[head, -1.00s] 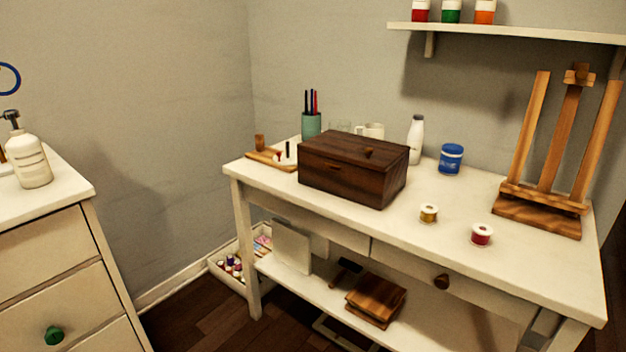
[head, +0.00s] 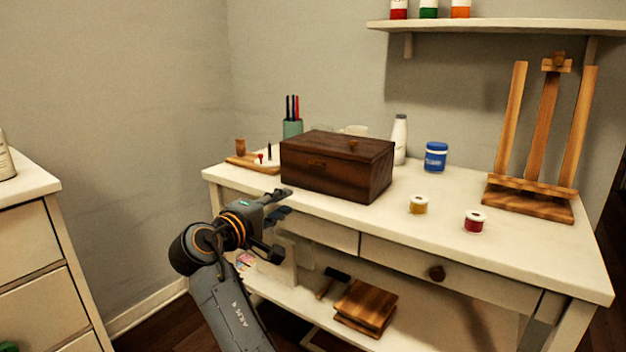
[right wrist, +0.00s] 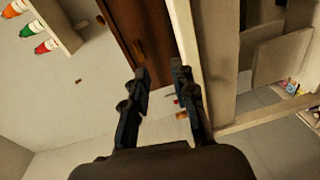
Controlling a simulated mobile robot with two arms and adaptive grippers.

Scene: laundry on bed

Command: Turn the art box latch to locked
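The dark brown wooden art box (head: 335,178) sits closed on the white table, near its left end. A small lighter wooden piece (head: 353,143) stands on its lid, and a small low-contrast fitting (head: 316,162) shows on its front face. I cannot tell which is the latch or how it is turned. My right gripper (head: 285,222) is open and empty, in front of the table edge and apart from the box. In the right wrist view its two fingers (right wrist: 160,72) are spread, with the brown box (right wrist: 124,22) beyond them. My left gripper is not in view.
A board with small items (head: 252,163) and a pen cup (head: 292,128) stand left of and behind the box. A white bottle (head: 399,142), blue jar (head: 435,158), two spools (head: 418,205) and an easel (head: 530,207) are to the right.

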